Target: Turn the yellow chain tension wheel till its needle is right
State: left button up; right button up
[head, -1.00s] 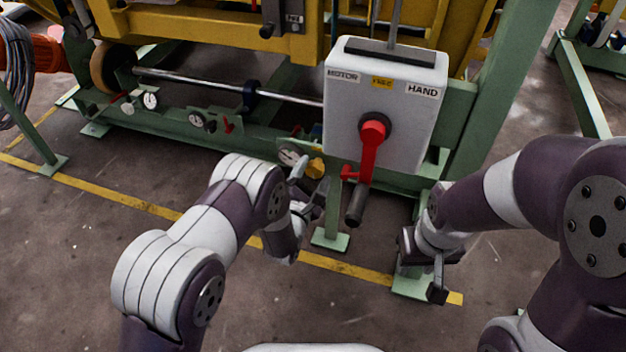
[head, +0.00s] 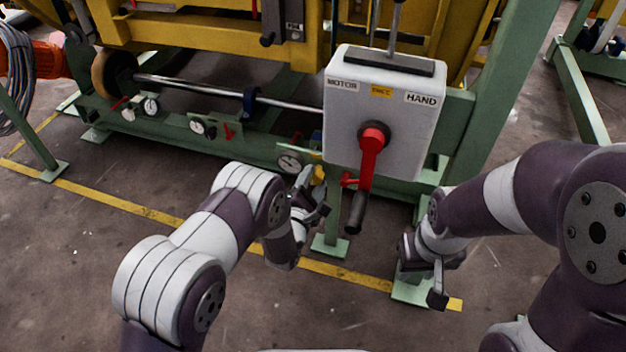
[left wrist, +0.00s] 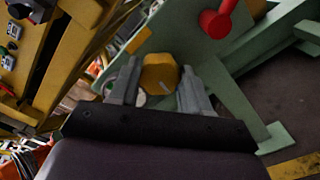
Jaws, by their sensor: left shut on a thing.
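The yellow chain tension wheel (left wrist: 159,72) sits between the two fingers of my left gripper (left wrist: 155,92) in the left wrist view. It is a faceted knob with a short pale mark on its face. In the head view only a small part of the wheel (head: 319,173) shows behind my left gripper (head: 311,194), which is shut on it. A round white gauge (head: 290,161) is just left of the wheel; its needle is too small to read. In the left wrist view a finger partly hides a gauge. My right gripper (head: 438,279) hangs low at right, away from the wheel.
A grey box (head: 400,110) marked MOTOR and HAND, with a red crank (head: 369,150), stands right of the wheel. Its black handle hangs close to my left gripper. Green posts and a yellow floor line (head: 130,206) lie below. Further gauges (head: 151,106) sit left.

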pick_arm(q)
jog(key=m+p, duration=0.1)
jog(key=m, duration=0.4)
jog(key=shift+p, duration=0.35)
jog(key=m+p, duration=0.1)
jog(key=m, duration=0.4)
jog(key=shift+f+m, duration=0.1)
jog(key=shift+m, duration=0.3)
jog(key=m+p, duration=0.1)
jog(key=m, duration=0.4)
jog(key=shift+f+m+p, duration=0.1)
jog(key=shift+m+p, duration=0.2)
jog(key=shift+p, duration=0.05)
jog(key=m+p, duration=0.1)
jog(key=m, duration=0.4)
jog(key=shift+a, duration=0.1)
jog(key=m+p, duration=0.1)
jog(key=m, duration=0.4)
jog(key=shift+a+m, duration=0.1)
jog(key=shift+m, duration=0.3)
jog(key=m+p, duration=0.1)
jog(key=m, duration=0.4)
jog(key=shift+w, duration=0.1)
jog(key=m, duration=0.6)
jog(key=shift+a+p, duration=0.1)
jog(key=shift+p, duration=0.25)
jog(key=m, duration=0.5)
jog(key=shift+p, duration=0.3)
jog(key=shift+m, duration=0.3)
